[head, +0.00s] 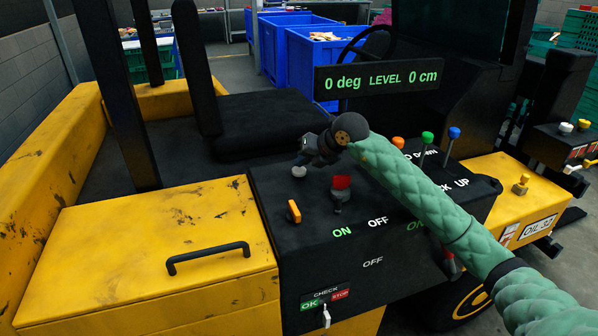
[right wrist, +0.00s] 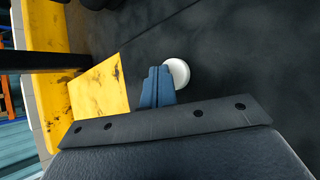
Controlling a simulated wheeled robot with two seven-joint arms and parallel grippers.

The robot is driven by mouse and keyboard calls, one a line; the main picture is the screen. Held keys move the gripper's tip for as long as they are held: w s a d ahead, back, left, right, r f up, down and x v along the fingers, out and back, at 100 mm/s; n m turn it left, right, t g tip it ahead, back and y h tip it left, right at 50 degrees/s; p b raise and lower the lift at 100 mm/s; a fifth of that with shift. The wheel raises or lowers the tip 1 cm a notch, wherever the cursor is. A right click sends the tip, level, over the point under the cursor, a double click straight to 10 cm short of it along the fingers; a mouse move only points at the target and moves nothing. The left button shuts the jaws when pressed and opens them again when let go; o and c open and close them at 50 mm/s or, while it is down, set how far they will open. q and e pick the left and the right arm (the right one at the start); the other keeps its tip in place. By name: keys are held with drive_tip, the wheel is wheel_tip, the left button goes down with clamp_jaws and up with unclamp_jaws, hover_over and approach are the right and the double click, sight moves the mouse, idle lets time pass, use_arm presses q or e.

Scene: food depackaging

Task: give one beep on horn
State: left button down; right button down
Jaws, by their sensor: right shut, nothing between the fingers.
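A small white round button (head: 298,171) sits on the black console; it is the likeliest horn, though no horn label shows. It also shows in the right wrist view (right wrist: 178,72) as a white disc. My right gripper (head: 302,160) is over the console at the button, its arm reaching in from the right. In the right wrist view its blue-grey fingers (right wrist: 157,84) are shut together and empty, and their tips overlap the left edge of the button. I cannot tell whether they touch it. My left gripper is not in view.
A red switch (head: 341,186) and an orange switch (head: 294,211) stand close by on the console. Levers with orange, green (head: 427,137) and blue knobs stand to the right. A display (head: 378,80) reads level. A yellow cover with a black handle (head: 208,257) lies at front left.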

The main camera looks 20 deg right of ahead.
drive_tip(key=shift+s+a+f+b, duration=0.1)
drive_tip(key=shift+f+b, duration=0.2)
drive_tip(key=shift+f, duration=0.1)
drive_tip(key=shift+s+a+f+b, duration=0.1)
drive_tip(key=shift+f+b, duration=0.2)
drive_tip(key=shift+f, duration=0.1)
idle(1.5)
drive_tip(key=shift+w+d+r, duration=0.1)
drive_tip(key=shift+d+r, duration=0.25)
drive_tip(key=shift+r, duration=0.2)
drive_tip(key=shift+w+d+r, duration=0.1)
drive_tip(key=shift+r, duration=0.1)
drive_tip(key=shift+w+r+p, duration=0.1)
drive_tip(key=shift+w+p, duration=0.15)
drive_tip(key=shift+p, duration=0.1)
drive_tip(key=shift+s+r, duration=0.1)
drive_tip(key=shift+r, duration=0.05)
